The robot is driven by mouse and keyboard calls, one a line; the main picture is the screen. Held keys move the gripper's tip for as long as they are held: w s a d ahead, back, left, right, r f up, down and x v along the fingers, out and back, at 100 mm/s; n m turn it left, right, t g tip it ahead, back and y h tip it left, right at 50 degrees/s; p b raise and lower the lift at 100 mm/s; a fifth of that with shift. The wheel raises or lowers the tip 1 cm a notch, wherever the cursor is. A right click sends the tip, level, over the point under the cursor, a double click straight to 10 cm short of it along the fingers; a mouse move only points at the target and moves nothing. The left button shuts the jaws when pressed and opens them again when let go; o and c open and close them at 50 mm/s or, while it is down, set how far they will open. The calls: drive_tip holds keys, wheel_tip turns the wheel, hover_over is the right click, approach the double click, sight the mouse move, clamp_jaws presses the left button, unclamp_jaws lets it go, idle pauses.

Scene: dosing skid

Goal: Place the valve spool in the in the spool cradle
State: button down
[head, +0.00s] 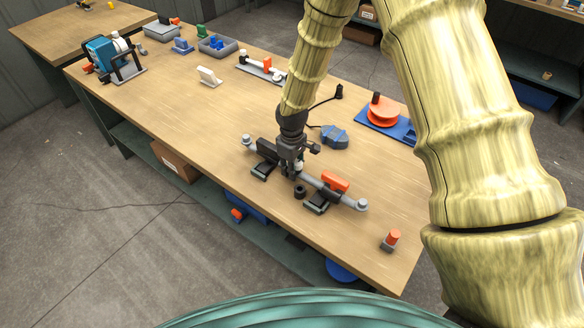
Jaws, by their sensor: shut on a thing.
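The valve spool (347,199) is a long grey pipe with round ends and an orange handle (335,181). It lies diagonally near the table's front edge. My gripper (297,168) points down and is shut on the spool near its middle. Two dark supports with greenish feet, apparently the spool cradle (316,208), stand under the spool, one on each side of my gripper. The spool is lined up over both supports. I cannot tell whether it rests fully in them or sits slightly above. My gripper hides the spool's middle, and its fingertips are hard to make out.
A small black ring (300,192) stands just in front of my gripper. A blue block (334,137) with a cable, an orange reel on a blue base (383,111) and an orange-topped piece (391,240) are nearby. The table's left middle (170,110) is clear.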

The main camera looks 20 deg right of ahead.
drive_tip(key=shift+f, duration=0.1)
drive_tip(key=c, duration=1.2)
unclamp_jaws()
wheel_tip(320, 180, up, 12)
